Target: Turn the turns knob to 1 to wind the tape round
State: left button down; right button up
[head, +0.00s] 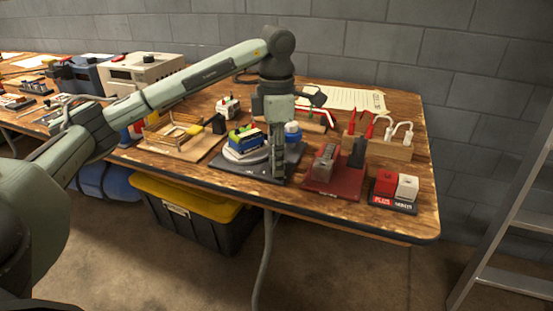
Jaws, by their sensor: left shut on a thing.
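A dark winding base (232,166) stands near the front edge of the wooden table. It carries a pale round turntable (233,156) with a blue and green block (241,144) on it. A blue and white round part (293,131) shows at the back, right of my left gripper. My left gripper (279,178) points straight down at the right part of the base, with its fingers shut low on it. The fingers hide what they hold, which by its place is the turns knob. Its setting and any marks are unreadable. My right gripper is out of view.
A red base with a grey block (325,163) stands close right of my left gripper. Beyond it are a red and white block pair (396,186) and a wooden rack (376,145) with red and white hooks. A wooden frame (174,134) stands to the left.

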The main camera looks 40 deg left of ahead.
pick_arm(q)
jog(key=m, duration=0.4)
jog(key=shift+m, duration=0.4)
jog(key=m+b, duration=0.1)
jog(key=m, duration=0.1)
jog(key=shift+m, duration=0.3)
jog(key=m, duration=0.4)
jog(key=shift+m, duration=0.6)
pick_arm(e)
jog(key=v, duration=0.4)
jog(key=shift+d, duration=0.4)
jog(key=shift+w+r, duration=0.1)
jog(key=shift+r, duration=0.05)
pick_arm(q)
jog(key=c, duration=1.2)
grip_release()
jog(key=shift+r, duration=0.1)
